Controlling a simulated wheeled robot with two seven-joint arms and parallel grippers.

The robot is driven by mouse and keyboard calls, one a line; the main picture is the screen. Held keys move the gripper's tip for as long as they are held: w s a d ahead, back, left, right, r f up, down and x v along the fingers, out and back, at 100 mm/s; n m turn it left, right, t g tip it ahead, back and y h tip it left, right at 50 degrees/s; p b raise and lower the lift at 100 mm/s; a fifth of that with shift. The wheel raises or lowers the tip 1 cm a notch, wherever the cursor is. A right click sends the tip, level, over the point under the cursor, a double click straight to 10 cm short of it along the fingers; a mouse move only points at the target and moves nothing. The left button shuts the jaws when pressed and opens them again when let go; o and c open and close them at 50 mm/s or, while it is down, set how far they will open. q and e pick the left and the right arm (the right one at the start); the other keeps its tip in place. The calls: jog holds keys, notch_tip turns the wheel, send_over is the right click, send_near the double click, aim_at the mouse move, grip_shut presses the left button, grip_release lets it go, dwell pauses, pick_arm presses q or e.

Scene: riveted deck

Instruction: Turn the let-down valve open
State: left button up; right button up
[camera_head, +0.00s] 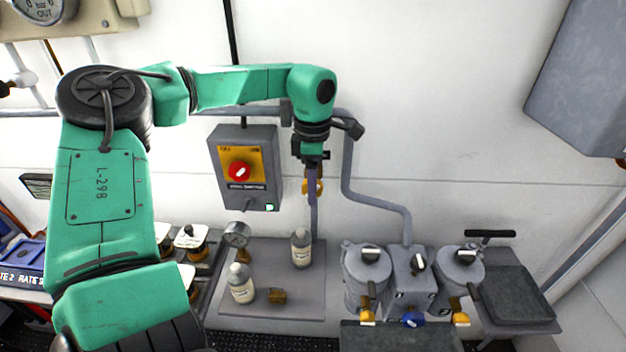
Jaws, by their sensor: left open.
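My left gripper (312,187) hangs pointing down in front of the white wall, just right of the grey switch box. It looks empty. Yellow-orange parts show at its fingertips, with a thin grey pipe below them; I cannot tell whether these parts belong to the gripper or to a fitting behind. No label marks the let-down valve. At lower right, a grey filter-like unit (410,275) has two canisters with black-and-silver knobs on top. Yellow handles (461,319) and a blue handle (413,320) sit at its bottom front. My right gripper is not in view.
The switch box (243,168) carries a red rotary knob (239,171) and a green light. A black T-handle (490,234) stands at right. A grey pipe bends along the wall.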

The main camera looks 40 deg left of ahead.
pick_arm(q)
jog(key=shift+w+a+f, duration=0.1)
jog(key=shift+a+f, duration=0.1)
jog(key=shift+a, duration=0.1)
jog(key=shift+d+r, duration=0.1)
jog(key=shift+d, duration=0.05)
jog(key=c, duration=0.9)
grip_shut()
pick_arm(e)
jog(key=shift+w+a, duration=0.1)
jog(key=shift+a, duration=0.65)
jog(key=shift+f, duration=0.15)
